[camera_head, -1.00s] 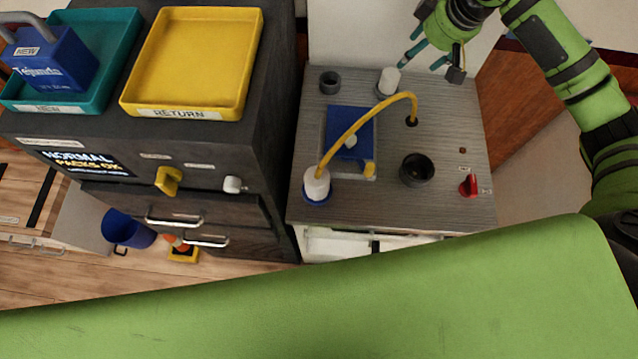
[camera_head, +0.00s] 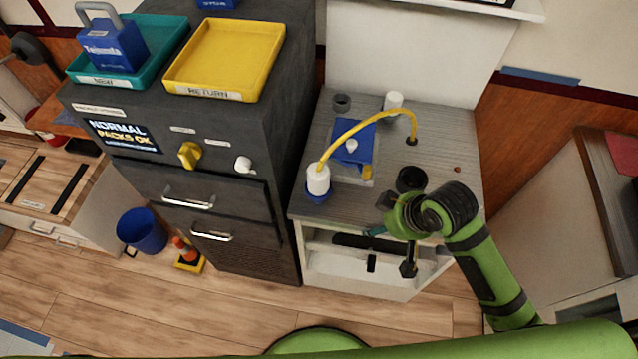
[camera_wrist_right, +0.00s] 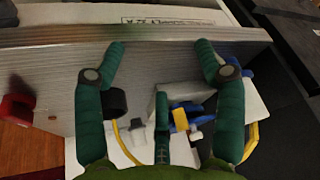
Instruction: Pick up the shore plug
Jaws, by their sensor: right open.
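The shore plug (camera_head: 318,180) is a white cylinder with a yellow cable (camera_head: 352,128), upright in a blue ring at the front left of the grey counter. In the right wrist view, a white body with blue and yellow beside it, apparently the plug (camera_wrist_right: 256,108), shows partly behind a finger. My right gripper (camera_head: 391,250) is in front of the counter's front edge, right of the plug and apart from it. In the right wrist view the gripper (camera_wrist_right: 160,48) has teal fingers spread wide, with nothing between the tips. My left gripper is not in view.
The counter (camera_head: 448,170) also carries a blue block with a yellow part (camera_head: 352,147), a black round socket (camera_head: 411,179) and a second white cylinder (camera_head: 393,102). A red knob (camera_wrist_right: 16,108) shows in the wrist view. A dark cabinet (camera_head: 290,110) stands directly left.

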